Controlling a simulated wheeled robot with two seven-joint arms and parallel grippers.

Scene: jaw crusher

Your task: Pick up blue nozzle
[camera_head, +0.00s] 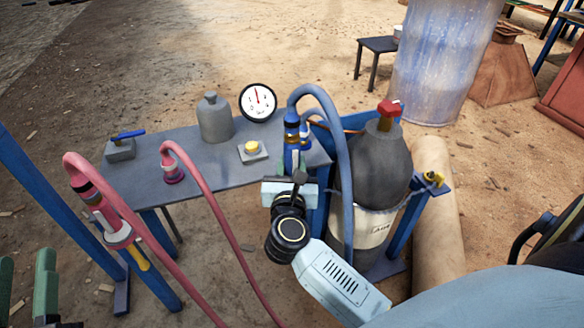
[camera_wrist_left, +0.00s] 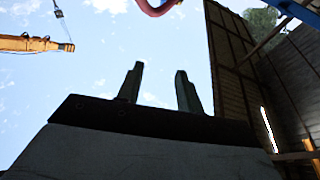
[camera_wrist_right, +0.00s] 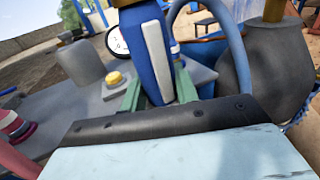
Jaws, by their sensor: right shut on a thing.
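The blue nozzle (camera_head: 291,133) is upright at the right end of the grey table, with a blue hose curving from its top. My right gripper (camera_head: 296,172) is at it, and in the right wrist view the blue nozzle (camera_wrist_right: 157,55) stands between the green fingers, which are shut on it. Its lower end is hidden behind the gripper body. My left gripper (camera_head: 28,285) is at the lower left of the head view, away from the table. In the left wrist view its two fingers (camera_wrist_left: 158,88) are apart with only sky between them.
The grey table (camera_head: 205,160) holds a grey bottle (camera_head: 214,120), a round gauge (camera_head: 258,102), a yellow button (camera_head: 252,147) and a blue-handled valve (camera_head: 122,146). A pink nozzle (camera_head: 112,226) hangs at left on a pink hose. A dark gas cylinder (camera_head: 378,165) stands close right of my right gripper.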

